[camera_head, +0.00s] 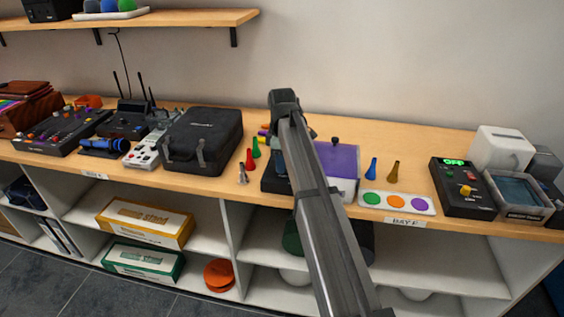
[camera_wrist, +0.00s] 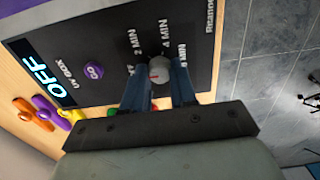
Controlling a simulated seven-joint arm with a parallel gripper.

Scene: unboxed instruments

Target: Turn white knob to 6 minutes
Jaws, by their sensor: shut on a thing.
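The white knob (camera_wrist: 160,72) is on the dark panel (camera_wrist: 105,58) of the UV box in the wrist view. My gripper (camera_wrist: 161,82) is shut on it, with one blue-grey finger on each side. A short red mark on the knob's face points left in the picture. Labels for 2 MIN, 4 MIN and 6 MIN curve around the knob; another label is partly hidden behind the left finger. The display (camera_wrist: 40,75) reads OFF. In the head view the box with a purple lid (camera_head: 337,160) stands partly behind my arm, which hides the knob.
A purple GO button (camera_wrist: 93,70) is beside the knob. Red and green cones (camera_head: 250,158) stand left of the box; blue and brown cones (camera_head: 371,168) stand right of it. A black case (camera_head: 203,140) is further left. A device with a green OFF display (camera_head: 460,190) is at the right.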

